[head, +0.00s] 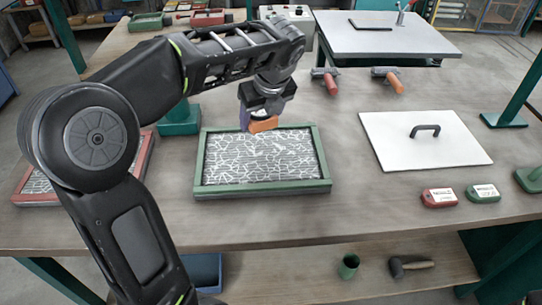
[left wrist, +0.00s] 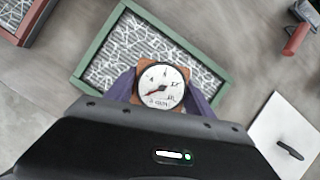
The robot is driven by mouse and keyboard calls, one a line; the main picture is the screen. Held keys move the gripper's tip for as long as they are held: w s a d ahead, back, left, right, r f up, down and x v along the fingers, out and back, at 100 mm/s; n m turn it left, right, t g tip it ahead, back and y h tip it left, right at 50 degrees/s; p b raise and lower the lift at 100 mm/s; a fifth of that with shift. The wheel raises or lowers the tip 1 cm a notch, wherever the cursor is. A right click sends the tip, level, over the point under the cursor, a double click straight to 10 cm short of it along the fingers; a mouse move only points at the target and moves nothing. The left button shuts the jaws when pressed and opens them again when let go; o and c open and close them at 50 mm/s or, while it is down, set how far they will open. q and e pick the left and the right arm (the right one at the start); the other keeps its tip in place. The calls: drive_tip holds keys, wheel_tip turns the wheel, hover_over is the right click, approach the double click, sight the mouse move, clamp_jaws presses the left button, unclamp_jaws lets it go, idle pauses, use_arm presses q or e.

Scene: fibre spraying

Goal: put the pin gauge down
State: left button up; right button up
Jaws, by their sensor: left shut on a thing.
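The pin gauge (head: 263,125) has an orange body; its round white dial with a needle faces the camera in the left wrist view (left wrist: 160,86). My left gripper (head: 248,117) is shut on it, with the purple fingers on either side of the body in the left wrist view. The gauge is over the far part of the green-framed tray (head: 199,160), which is filled with dark material crossed by white fibres. I cannot tell whether the gauge's underside touches the fibres. My right gripper is not in view.
A red-framed tray (head: 146,155) lies left, partly behind my arm. A white board with a black handle (head: 398,152) lies right. A red block (head: 439,198) and a green block (head: 483,193) sit near the front edge. Red-handled (head: 331,85) and orange-handled (head: 394,84) tools lie behind. Bare table surrounds the green tray's right side.

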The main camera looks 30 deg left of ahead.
use_arm(q)
hover_over(259, 154)
drive_tip(key=d, duration=0.1)
drive_tip(key=shift+s+d+f, duration=0.1)
drive_tip(key=shift+s+f, duration=0.1)
drive_tip(key=shift+f, duration=1.35)
drive_tip(key=shift+s+d+f, duration=0.1)
drive_tip(key=shift+s+f, duration=0.1)
drive_tip(key=shift+f, duration=1.35)
drive_tip(key=shift+f, duration=0.1)
drive_tip(key=shift+f, duration=1.75)
drive_tip(key=shift+f, duration=0.2)
drive_tip(key=o, duration=1.8)
